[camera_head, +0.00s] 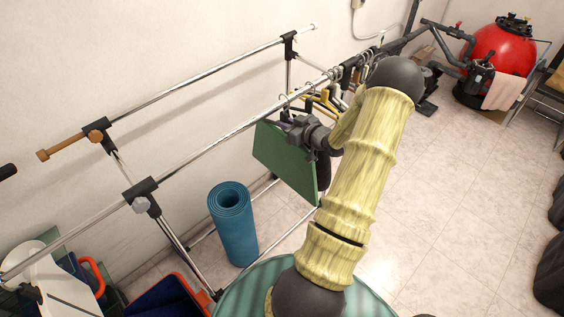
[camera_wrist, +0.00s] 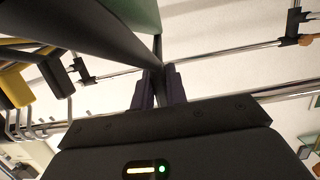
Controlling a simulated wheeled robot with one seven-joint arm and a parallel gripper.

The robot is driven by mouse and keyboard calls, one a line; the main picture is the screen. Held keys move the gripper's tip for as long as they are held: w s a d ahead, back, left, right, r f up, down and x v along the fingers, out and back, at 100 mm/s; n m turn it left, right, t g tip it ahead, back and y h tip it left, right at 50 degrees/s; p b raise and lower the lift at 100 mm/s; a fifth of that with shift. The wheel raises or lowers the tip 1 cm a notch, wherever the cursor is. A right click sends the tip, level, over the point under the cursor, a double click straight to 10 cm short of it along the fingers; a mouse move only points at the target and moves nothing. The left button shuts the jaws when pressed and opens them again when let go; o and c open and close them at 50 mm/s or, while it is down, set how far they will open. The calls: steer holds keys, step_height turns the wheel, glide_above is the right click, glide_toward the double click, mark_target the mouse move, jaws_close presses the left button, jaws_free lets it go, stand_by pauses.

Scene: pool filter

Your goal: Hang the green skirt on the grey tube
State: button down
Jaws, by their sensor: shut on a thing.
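The green skirt (camera_head: 283,162) is a flat dark green panel, tilted, just below the line of the grey tube in the head view. I cannot tell whether the skirt touches the tube.
Several hangers (camera_head: 325,100) hang on the tube beyond my gripper, close to it; they show at left in the wrist view (camera_wrist: 18,88). A second rail (camera_head: 200,77) runs nearer the wall. A rolled blue mat (camera_head: 233,228) stands below. The tube left of the skirt is bare.

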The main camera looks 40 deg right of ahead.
steer(key=shift+f+v, duration=0.25)
steer(key=shift+v, duration=0.75)
steer(key=shift+s, duration=0.2)
steer(key=f+p+v, duration=0.1)
steer(key=f+v, duration=0.1)
steer(key=v, duration=0.9)
steer(key=s+f+p+v, duration=0.1)
steer(key=f+v, duration=0.2)
steer(key=v, duration=0.9)
steer(key=shift+s+f+p, duration=0.15)
steer(key=shift+s+p, duration=0.05)
steer(key=shift+p, duration=0.1)
steer(key=shift+w, duration=0.15)
